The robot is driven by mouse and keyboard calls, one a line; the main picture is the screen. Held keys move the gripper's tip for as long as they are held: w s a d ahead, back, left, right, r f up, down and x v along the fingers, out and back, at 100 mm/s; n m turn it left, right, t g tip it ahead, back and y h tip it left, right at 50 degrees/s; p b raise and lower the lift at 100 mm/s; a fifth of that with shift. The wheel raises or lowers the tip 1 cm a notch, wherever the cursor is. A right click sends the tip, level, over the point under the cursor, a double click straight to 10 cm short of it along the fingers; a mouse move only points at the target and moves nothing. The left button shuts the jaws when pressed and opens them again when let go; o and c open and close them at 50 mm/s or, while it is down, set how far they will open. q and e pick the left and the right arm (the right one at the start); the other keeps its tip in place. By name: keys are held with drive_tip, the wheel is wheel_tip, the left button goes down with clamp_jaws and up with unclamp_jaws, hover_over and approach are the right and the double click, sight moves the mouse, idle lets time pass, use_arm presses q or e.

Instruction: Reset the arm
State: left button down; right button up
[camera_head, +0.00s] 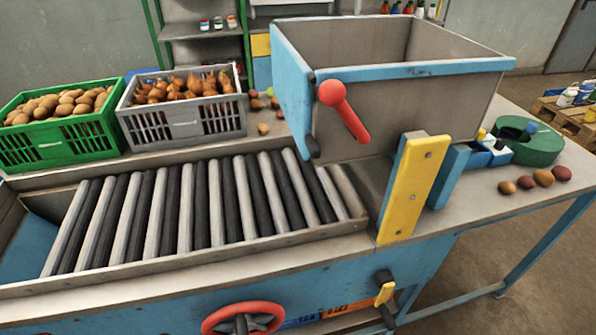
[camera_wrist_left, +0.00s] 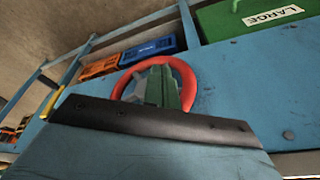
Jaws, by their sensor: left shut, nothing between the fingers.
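My left gripper (camera_wrist_left: 163,84) shows in the left wrist view as a narrow dark green piece, with its fingers shut and empty. It lies in front of the red handwheel (camera_wrist_left: 192,78) in that view. I cannot tell whether it touches the wheel. The handwheel also shows at the bottom of the head view (camera_head: 212,325), on the blue front of the machine (camera_head: 130,315). Neither of my arms shows in the head view, and my right gripper is in neither view.
A roller conveyor (camera_head: 347,203) leads to a hopper with a red-knobbed lever (camera_head: 345,112). A green crate of potatoes (camera_head: 45,150) and a grey crate of onions (camera_head: 185,125) stand behind it. A green "LARGE" box (camera_wrist_left: 230,22) shows in the wrist view.

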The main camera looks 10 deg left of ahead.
use_arm(q)
wheel_tip(320, 180, down, 13)
drive_tip(key=s+b, duration=0.1)
drive_tip(key=s, duration=0.2)
drive_tip(key=s+a+f+g+b, duration=0.2)
drive_tip(key=s+a+f, duration=0.1)
drive_tip(key=s+f, duration=1.3)
wheel_tip(320, 180, down, 3)
drive_tip(key=shift+s+a+r+b, duration=0.15)
drive_tip(key=shift+s+b, duration=0.1)
drive_tip(key=shift+b, duration=0.1)
